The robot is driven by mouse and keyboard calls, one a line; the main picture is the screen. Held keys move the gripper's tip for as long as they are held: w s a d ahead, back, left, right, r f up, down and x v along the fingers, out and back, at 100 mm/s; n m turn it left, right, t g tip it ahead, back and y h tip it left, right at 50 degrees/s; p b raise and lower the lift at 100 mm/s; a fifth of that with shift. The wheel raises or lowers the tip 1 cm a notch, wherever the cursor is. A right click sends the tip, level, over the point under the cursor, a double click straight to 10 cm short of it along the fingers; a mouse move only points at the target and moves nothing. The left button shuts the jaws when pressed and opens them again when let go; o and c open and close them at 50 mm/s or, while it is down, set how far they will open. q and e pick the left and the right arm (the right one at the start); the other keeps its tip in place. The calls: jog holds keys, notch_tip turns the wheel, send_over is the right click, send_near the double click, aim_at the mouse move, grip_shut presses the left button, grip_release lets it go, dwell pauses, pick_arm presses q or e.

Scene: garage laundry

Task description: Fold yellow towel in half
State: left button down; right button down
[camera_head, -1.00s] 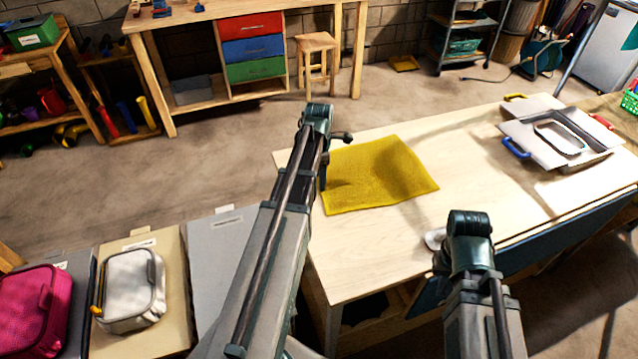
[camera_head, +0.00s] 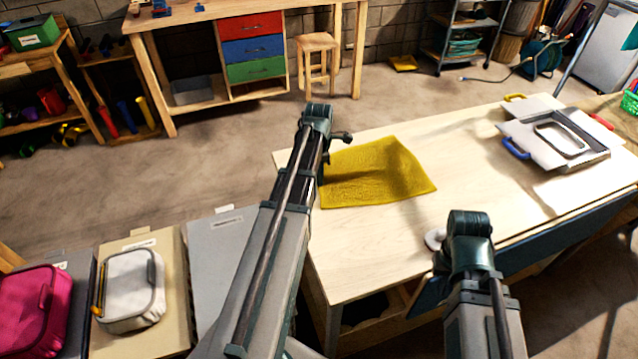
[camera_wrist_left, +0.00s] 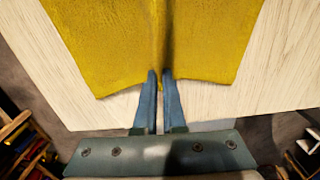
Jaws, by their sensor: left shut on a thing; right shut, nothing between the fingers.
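The yellow towel (camera_head: 382,172) lies on the light wooden table (camera_head: 360,245), spread out near its left end. In the left wrist view the towel (camera_wrist_left: 110,45) has a raised ridge running away from the fingers. My left gripper (camera_wrist_left: 160,80) is shut on the towel's near edge there. In the head view its fingers are mostly hidden behind my left arm, at the towel's left side. My right gripper (camera_head: 436,240) is shut and empty over the table's front edge, apart from the towel; its arm hides most of it.
The table's middle is clear. Storage boxes with a pink case (camera_head: 30,305) and a white case (camera_head: 130,285) stand at the lower left.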

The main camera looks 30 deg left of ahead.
pick_arm(q)
jog(key=shift+r, duration=0.1)
jog(key=w+d+r+p, duration=1.1)
jog(key=w+r+p, duration=0.1)
jog(key=r+p, duration=0.2)
jog(key=w+d+f+b, duration=0.3)
jog(key=f+b, duration=0.1)
jog(key=w+d+f+b, duration=0.7)
jog(key=w+f+b, duration=0.1)
jog(key=shift+w+d+f+b, duration=0.15)
jog(key=shift+f+b, duration=0.15)
jog(key=shift+f, duration=0.1)
grip_release()
